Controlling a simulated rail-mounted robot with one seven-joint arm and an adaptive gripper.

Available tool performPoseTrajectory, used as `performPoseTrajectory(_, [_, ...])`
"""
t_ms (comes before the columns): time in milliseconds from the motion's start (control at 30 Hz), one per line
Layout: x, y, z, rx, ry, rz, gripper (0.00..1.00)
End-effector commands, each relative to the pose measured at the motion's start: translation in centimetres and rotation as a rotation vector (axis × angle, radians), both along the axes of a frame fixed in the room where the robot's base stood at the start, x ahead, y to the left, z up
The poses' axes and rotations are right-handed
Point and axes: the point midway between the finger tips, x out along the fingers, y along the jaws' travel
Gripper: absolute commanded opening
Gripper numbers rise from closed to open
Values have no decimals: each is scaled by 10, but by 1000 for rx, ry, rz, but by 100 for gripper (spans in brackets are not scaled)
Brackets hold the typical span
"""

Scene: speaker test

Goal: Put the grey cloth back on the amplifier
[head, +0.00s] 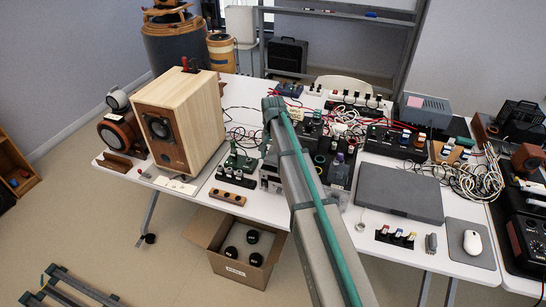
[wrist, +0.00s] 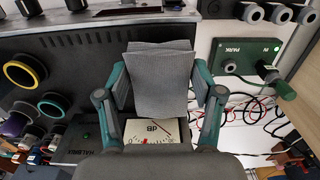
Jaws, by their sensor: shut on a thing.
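The grey cloth (wrist: 160,82), a folded flat pad, is between the two green-and-grey fingers of my gripper (wrist: 162,92) in the wrist view. The gripper is shut on it. Below and behind it is a dark unit (wrist: 75,50) with round knobs and a white dB meter (wrist: 155,131), apparently the amplifier. The cloth hangs over part of this unit; I cannot tell whether it touches it. In the head view my arm crosses the table's middle, and the gripper and cloth are hidden behind it.
A green box marked PARK (wrist: 250,58) stands close on the right, with red and black cables beneath. In the head view a wooden speaker (head: 178,120) stands left, a grey flat case (head: 400,193) right, and a white mouse (head: 472,243) at far right. The table is crowded.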

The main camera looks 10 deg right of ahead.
Motion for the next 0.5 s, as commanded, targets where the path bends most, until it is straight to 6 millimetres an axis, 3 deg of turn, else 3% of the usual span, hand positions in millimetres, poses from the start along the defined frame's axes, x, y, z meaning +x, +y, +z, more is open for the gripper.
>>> performPoseTrajectory(133, [0, 0, -11, 0, 0, 0, 29])
performPoseTrajectory(500, [-1, 0, -15, -1, -1, 0, 29])
